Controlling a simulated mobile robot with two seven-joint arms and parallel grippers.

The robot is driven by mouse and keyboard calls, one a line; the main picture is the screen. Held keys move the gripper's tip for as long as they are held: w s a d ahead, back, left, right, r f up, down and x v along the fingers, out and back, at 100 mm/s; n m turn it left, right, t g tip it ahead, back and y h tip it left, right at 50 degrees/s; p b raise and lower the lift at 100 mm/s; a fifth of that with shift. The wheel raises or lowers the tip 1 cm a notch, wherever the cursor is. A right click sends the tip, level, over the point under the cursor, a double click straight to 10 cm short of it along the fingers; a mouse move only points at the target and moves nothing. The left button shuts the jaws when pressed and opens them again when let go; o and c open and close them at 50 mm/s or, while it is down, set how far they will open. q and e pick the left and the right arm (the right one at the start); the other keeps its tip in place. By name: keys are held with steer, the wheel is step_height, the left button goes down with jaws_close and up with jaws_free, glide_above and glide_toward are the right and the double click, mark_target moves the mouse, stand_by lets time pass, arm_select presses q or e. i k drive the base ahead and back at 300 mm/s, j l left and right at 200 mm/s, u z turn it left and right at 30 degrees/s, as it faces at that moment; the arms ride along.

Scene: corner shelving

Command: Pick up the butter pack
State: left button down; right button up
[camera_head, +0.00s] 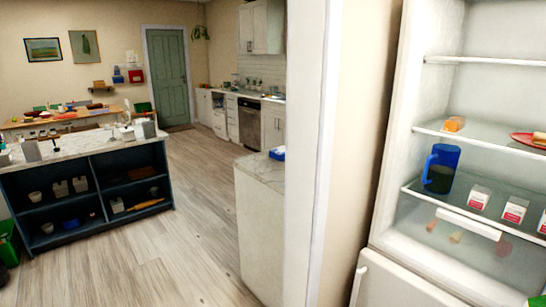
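An open fridge fills the right side of the head view. Several small white boxes with red labels stand on its lower glass shelf (420,188), among them a left one (479,197), a middle one (514,210) and one cut by the right edge (543,224). A small orange-yellow block (453,123) lies on the shelf above. I cannot tell for sure which of these is the butter pack, as the labels are too small to read. Neither of my grippers is in view.
A blue jug (440,169) stands left of the boxes. A red plate (529,141) with food sits on the upper shelf. A wall edge (308,150) stands left of the fridge. A dark blue kitchen island (88,215) is at far left, with clear wooden floor (190,230) beside it.

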mark_target(279, 155)
steer(key=i+j+u, duration=0.35)
steer(key=i, duration=0.2)
steer(key=i+j+u, duration=0.35)
steer(key=i, duration=0.2)
steer(key=i+u, duration=0.35)
steer(key=i, duration=0.2)
steer(key=i+z, duration=0.2)
steer(key=i, duration=0.2)
steer(key=i+j+z, duration=0.2)
steer(key=i, duration=0.2)
steer(key=i+j+z, duration=0.2)
steer(key=i, duration=0.2)
steer(key=i+j+z, duration=0.15)
steer(key=i+z, duration=0.15)
steer(key=z, duration=0.15)
steer(key=i+j+z, duration=0.25)
steer(key=z, duration=0.15)
steer(key=i+j+z, duration=0.25)
steer(key=j+z, duration=0.2)
steer(key=i+j+z, duration=0.15)
steer(key=j+z, duration=0.25)
steer(key=i+l, duration=0.3)
